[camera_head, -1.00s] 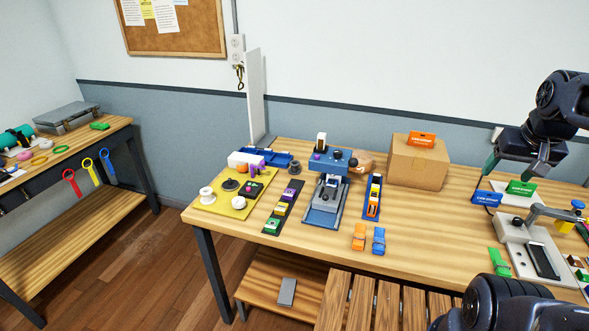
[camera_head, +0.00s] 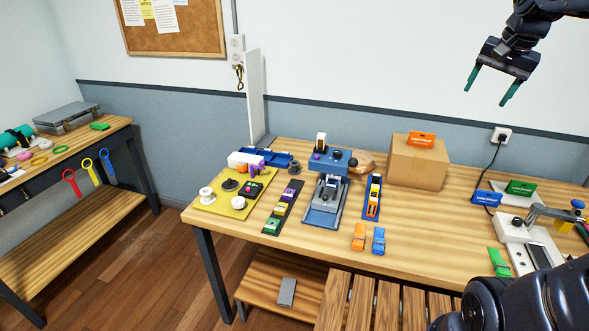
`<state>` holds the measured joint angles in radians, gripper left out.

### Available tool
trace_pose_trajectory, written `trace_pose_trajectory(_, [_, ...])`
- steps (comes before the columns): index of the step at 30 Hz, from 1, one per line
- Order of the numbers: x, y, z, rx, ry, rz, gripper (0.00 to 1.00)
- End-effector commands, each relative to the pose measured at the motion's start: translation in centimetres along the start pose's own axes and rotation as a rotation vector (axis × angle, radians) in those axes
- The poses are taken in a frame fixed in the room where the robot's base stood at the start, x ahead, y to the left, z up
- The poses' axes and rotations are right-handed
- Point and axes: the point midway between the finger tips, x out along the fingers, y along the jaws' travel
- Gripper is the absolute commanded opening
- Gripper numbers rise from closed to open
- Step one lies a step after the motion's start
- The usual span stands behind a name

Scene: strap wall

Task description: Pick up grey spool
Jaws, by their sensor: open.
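A small dark grey, spool-shaped thing (camera_head: 294,167) stands on the wooden table, just right of the blue tray; it looks like the grey spool, but it is small in the picture. My gripper (camera_head: 487,95) is at the upper right, high above the table against the white wall. Its two green-tipped fingers are apart, with nothing between them. It is far to the right of the grey spool and well above it.
A yellow board (camera_head: 235,206) with a white spool (camera_head: 207,195) and other parts lies left of the spool. A blue press-like device (camera_head: 328,186) stands to its right, then a cardboard box (camera_head: 417,164). A white upright panel (camera_head: 256,100) rises behind the table's left part.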

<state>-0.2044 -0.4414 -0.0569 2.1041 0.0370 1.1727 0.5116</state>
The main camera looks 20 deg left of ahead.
Motion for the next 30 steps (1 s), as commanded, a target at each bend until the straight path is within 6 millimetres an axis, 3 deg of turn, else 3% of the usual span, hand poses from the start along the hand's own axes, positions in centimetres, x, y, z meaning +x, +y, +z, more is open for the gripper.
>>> trace_pose_trajectory(6, [0.2,-6.3,-4.4,0.161,-0.058,0.001,0.68])
trace_pose_trajectory(15, [1.7,-15.5,-8.8,0.385,-0.122,0.033,0.68])
trace_pose_trajectory(24, [4.8,-25.8,-10.9,0.599,-0.161,0.092,0.68])
trace_pose_trajectory(30, [7.7,-33.0,-10.8,0.736,-0.172,0.141,0.68])
